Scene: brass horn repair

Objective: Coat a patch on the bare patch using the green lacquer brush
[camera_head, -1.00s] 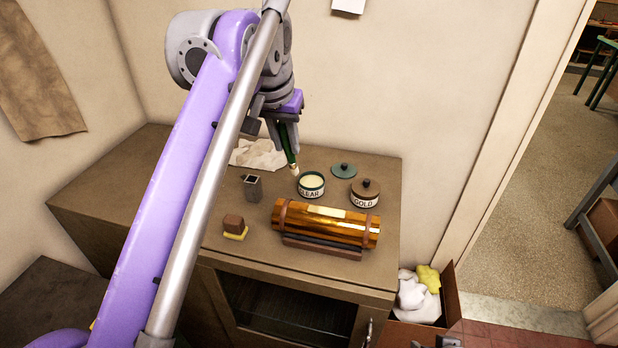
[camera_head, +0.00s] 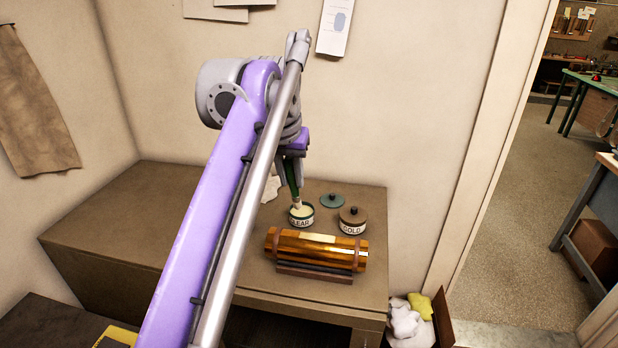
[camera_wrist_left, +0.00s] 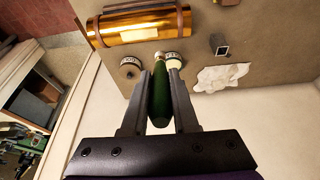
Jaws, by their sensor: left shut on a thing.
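My left gripper (camera_head: 292,165) is shut on the green lacquer brush (camera_head: 292,182), which points down with its pale tip at the mouth of the open CLEAR tin (camera_head: 301,222). I cannot tell whether the bristles touch the lacquer. In the left wrist view the green handle (camera_wrist_left: 160,95) sits between the fingers, its tip beside the CLEAR tin (camera_wrist_left: 174,61). The brass tube (camera_head: 290,246) lies strapped on a dark cradle in front of the tin. A paler bare patch (camera_head: 318,238) shows on its top. My right gripper is not in view.
The GOLD tin (camera_head: 352,222), its lid on, stands right of the CLEAR tin. A loose teal lid (camera_head: 332,200) lies behind them. A crumpled cloth (camera_wrist_left: 220,78) and a small dark square container (camera_wrist_left: 219,42) lie on the cabinet top (camera_head: 110,215). A box of rags (camera_head: 410,318) stands below right.

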